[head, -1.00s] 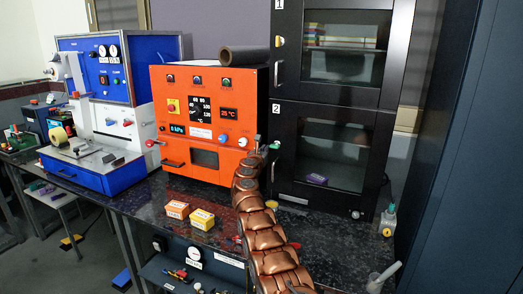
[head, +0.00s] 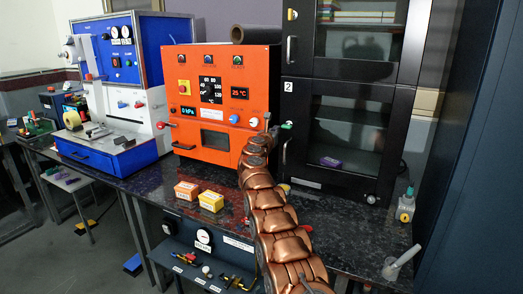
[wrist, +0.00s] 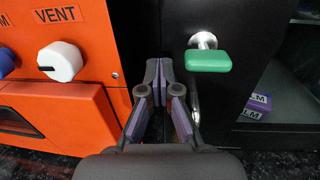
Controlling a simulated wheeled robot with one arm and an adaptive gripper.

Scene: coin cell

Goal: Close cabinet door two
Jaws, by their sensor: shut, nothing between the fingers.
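Cabinet door two (head: 301,118) is the lower black door of the dark cabinet, with a glass window and a "2" label. It looks flush or nearly so with the frame; I cannot tell whether a small gap is left. Its vertical metal handle (head: 284,157) is on the left edge. My gripper (wrist: 158,75) is shut and empty in the wrist view, between the orange machine and the cabinet front. It is beside the silver handle bar (wrist: 195,100), left of and below a green knob (wrist: 208,61). Contact with the handle is unclear. In the head view my arm hides most of the gripper.
The orange machine (head: 181,60) stands close on the left of the cabinet. A purple box (head: 330,162) is behind the door's glass. Two small boxes (head: 187,191) (head: 211,201) lie on the dark bench. A bottle (head: 406,207) stands at the right edge.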

